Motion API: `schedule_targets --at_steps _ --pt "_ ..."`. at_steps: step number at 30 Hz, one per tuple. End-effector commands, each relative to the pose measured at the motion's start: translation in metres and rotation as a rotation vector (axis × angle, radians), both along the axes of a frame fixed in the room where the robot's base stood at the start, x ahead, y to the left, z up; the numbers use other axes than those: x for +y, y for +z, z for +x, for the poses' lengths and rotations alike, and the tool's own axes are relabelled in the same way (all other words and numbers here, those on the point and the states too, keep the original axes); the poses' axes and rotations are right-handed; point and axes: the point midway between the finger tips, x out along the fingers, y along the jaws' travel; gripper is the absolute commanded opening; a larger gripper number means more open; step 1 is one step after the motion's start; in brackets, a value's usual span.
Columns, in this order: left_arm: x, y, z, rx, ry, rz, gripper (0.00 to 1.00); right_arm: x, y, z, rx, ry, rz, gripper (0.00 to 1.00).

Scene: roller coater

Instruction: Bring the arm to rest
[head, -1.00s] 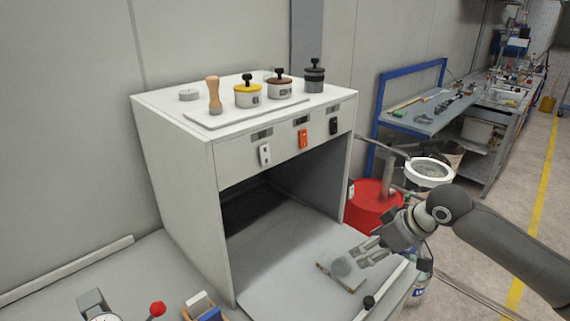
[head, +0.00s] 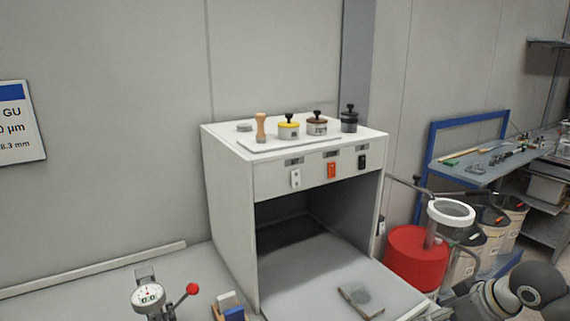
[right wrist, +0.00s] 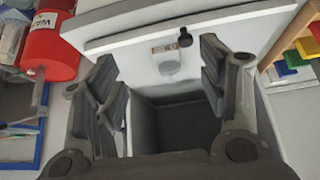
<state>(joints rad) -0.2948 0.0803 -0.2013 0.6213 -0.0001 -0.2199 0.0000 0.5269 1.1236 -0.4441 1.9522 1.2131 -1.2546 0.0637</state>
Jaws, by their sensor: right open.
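My right arm shows in the head view at the lower right corner, with only part of its right gripper (head: 492,300) inside the frame. In the right wrist view my right gripper (right wrist: 157,65) has its two fingers spread wide, with nothing held between them. In the head view this plate (head: 361,299) lies on the light surface in front of the white cabinet (head: 231,205). My left gripper is not in view.
The cabinet's front is open below; yellow, brown and black-topped pots (head: 289,129) stand on top. A red drum (head: 415,257) and a white ring (head: 451,212) stand close to my right arm. A dial gauge (head: 148,298) stands at the lower left.

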Motion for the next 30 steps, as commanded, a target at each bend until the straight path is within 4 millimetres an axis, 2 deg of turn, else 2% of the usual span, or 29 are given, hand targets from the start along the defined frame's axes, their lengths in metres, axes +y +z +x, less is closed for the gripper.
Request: schedule_targets --at_steps 1,11,17,20,24,30 --pt "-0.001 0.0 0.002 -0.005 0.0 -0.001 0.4 0.009 -0.01 -0.004 0.011 0.016 0.001 0.67" --pt "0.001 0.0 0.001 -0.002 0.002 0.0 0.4 0.048 -0.057 -0.027 0.034 0.076 -0.021 0.67" --pt "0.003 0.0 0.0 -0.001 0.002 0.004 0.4 0.079 -0.092 -0.053 0.047 0.105 -0.028 0.67" --pt "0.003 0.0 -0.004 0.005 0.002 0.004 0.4 0.1 -0.113 -0.074 0.056 0.112 -0.025 0.67" --pt "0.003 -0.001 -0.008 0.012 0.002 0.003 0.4 0.127 -0.142 -0.113 0.07 0.082 -0.018 0.67" --pt "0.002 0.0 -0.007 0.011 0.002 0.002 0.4 0.141 -0.166 -0.171 0.11 -0.042 -0.027 0.67"
